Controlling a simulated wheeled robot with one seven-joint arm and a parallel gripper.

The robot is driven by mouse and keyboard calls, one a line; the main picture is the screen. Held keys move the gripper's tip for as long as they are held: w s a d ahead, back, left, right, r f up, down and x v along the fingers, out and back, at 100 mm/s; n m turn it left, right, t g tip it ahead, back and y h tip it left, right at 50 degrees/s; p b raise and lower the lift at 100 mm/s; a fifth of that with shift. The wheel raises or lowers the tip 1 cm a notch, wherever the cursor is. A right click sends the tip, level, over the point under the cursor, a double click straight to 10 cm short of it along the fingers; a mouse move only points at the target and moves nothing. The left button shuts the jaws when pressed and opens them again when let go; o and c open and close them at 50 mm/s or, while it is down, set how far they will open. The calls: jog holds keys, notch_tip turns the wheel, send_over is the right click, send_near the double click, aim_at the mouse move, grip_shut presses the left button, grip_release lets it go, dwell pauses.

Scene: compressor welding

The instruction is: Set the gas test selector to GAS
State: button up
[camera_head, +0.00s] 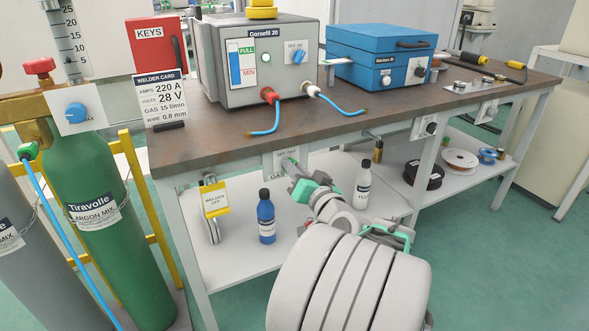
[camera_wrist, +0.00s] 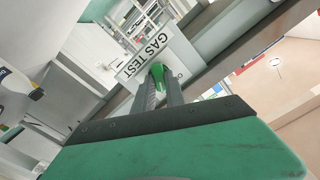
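The gas test selector plate (camera_head: 281,158) is a small white panel under the front edge of the workbench. In the wrist view the plate (camera_wrist: 146,62) shows the words GAS TEST, tilted in the picture. My gripper (camera_head: 290,163) reaches up to the plate from below and in front. In the wrist view my gripper's two dark fingers (camera_wrist: 160,80) overlap the plate, with a bright green patch at their tips. The selector's knob is hidden by the fingers, so its setting does not show. I cannot tell whether the fingers touch or hold it.
The workbench (camera_head: 205,146) carries a grey welding unit (camera_head: 268,85) and a blue case (camera_head: 375,55). Other panels with dark knobs (camera_head: 431,127) sit along its front. A blue bottle (camera_head: 266,218) and white bottle (camera_head: 363,185) stand on the lower shelf. A green gas cylinder (camera_head: 85,165) stands left.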

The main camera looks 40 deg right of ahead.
jog(key=o, duration=0.4)
jog(key=shift+s, duration=0.1)
jog(key=p+v, duration=0.1)
jog(key=v, duration=0.6)
jog(key=shift+s, duration=0.3)
jog(key=shift+a, duration=0.15)
